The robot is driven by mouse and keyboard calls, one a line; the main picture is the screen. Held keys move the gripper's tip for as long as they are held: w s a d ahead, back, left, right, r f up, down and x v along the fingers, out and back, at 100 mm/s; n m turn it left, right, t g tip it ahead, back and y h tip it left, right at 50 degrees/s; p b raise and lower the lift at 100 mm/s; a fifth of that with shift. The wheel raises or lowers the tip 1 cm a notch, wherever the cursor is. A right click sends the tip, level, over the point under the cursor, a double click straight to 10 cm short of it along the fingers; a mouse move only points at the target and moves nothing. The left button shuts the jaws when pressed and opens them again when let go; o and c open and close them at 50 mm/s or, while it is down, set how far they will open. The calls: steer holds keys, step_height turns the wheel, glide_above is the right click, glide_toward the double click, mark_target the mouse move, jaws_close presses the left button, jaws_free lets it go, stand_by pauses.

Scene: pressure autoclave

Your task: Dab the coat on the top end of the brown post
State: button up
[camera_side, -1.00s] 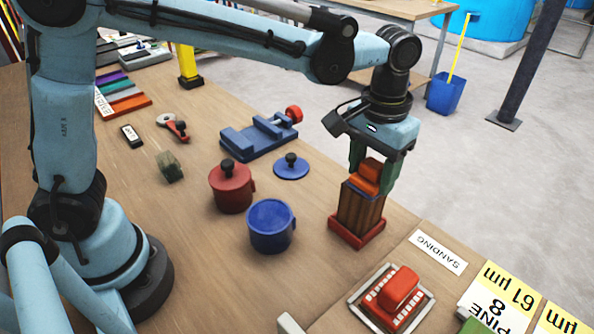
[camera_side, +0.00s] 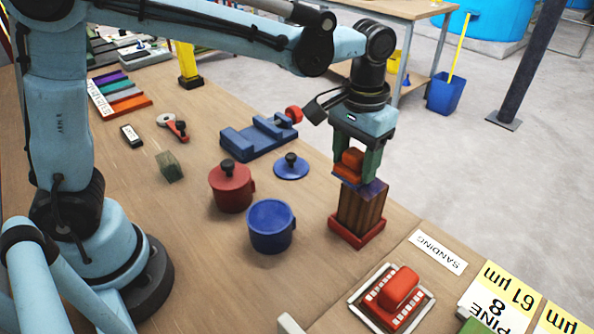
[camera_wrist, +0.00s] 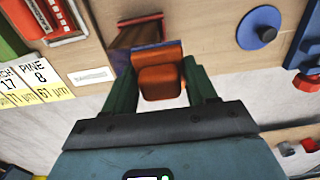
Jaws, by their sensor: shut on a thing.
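The brown post (camera_side: 360,208) stands upright in a red square base (camera_side: 345,232) near the table's right edge. Its top end (camera_side: 375,189) shows a purple-blue face. My gripper (camera_side: 357,168) is shut on an orange block (camera_side: 348,162) with a thin blue underside, above the left part of the post top. I cannot tell whether the block touches the post. In the wrist view, the orange block (camera_wrist: 160,82) sits between the green fingers, with the post (camera_wrist: 136,36) partly hidden beyond it.
A red pot (camera_side: 231,190), a blue pot (camera_side: 270,228) and a blue lid (camera_side: 291,167) stand left of the post. A blue vise (camera_side: 258,138) lies behind. A red block in a tray (camera_side: 398,290) and a SANDING label (camera_side: 438,251) are in front.

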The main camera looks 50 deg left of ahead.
steer(key=shift+a+r, duration=0.25)
steer(key=shift+a, duration=0.05)
steer(key=shift+r, duration=3.8)
steer(key=shift+f, duration=0.15)
